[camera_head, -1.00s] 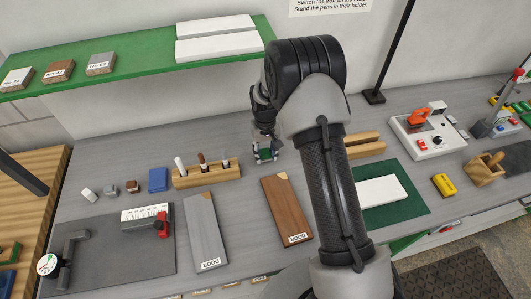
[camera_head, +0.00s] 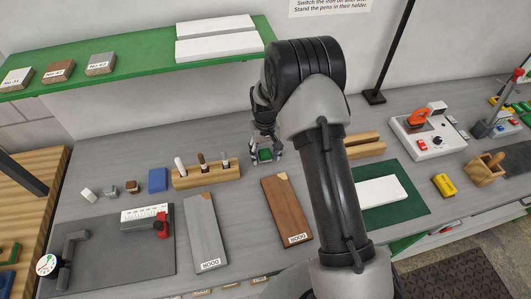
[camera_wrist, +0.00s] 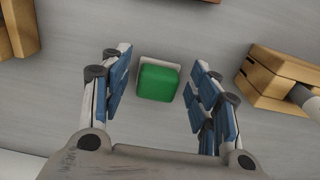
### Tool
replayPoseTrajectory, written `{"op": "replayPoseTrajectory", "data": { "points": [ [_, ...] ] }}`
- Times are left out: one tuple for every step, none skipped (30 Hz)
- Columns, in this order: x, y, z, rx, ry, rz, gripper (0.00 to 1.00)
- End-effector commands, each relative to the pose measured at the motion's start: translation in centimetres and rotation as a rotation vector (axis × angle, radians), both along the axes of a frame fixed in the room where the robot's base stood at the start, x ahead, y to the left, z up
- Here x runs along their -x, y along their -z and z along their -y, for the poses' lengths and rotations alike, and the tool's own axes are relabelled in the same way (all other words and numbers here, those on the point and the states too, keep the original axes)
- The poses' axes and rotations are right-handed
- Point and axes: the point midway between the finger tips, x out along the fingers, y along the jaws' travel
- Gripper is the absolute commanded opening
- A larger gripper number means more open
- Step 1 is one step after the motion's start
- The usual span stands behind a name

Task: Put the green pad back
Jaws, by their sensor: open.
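The green pad (camera_wrist: 158,82) lies on the grey bench top, on a small whitish base whose edge shows around it in the wrist view. It also shows in the head view (camera_head: 264,155), below my gripper. My gripper (camera_head: 265,158) is open, and its blue-padded fingers stand on either side of the pad in the wrist view (camera_wrist: 158,92). The fingers are apart from the pad, with a gap on both sides. Nothing is held.
A wooden pen holder (camera_head: 207,176) with pens stands just left of my gripper. Wooden blocks (camera_head: 365,147) lie to the right, partly behind my arm. A brown board (camera_head: 287,211) and grey board (camera_head: 205,232) lie in front. A green mat (camera_head: 405,207) carries a white board.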

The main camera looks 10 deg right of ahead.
Motion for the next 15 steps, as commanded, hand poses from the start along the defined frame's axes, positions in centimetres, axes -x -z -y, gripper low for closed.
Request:
{"op": "replayPoseTrajectory", "data": {
  "points": [
    [0.0,-0.3,0.0,0.000,0.000,0.000,0.56],
    [0.0,-0.6,0.0,0.000,0.000,0.001,0.56],
    [-0.1,-1.0,0.0,0.000,0.000,0.003,0.56],
    [-0.1,-1.5,0.0,0.000,0.000,0.004,0.56],
    [-0.1,-2.0,0.0,0.000,0.000,0.004,0.56],
    [-0.1,-2.8,0.0,0.000,0.000,0.005,0.56],
    [-0.1,-3.5,0.0,0.000,0.000,0.005,0.56],
    [-0.1,-4.1,0.0,0.000,0.000,0.005,0.56],
    [-0.1,-5.0,0.0,0.000,0.000,0.005,0.56],
    [-0.1,-5.8,0.0,0.000,0.000,0.005,0.56],
    [-0.1,-6.4,0.0,0.000,0.000,0.004,0.56],
    [-0.1,-7.3,0.0,0.000,0.000,0.005,0.56],
    [-0.1,-7.9,0.0,0.000,0.000,0.004,0.56],
    [-0.1,-8.5,0.0,0.000,0.000,0.004,0.56],
    [-0.1,-9.3,0.0,0.000,0.000,0.004,0.56]
  ]
}}
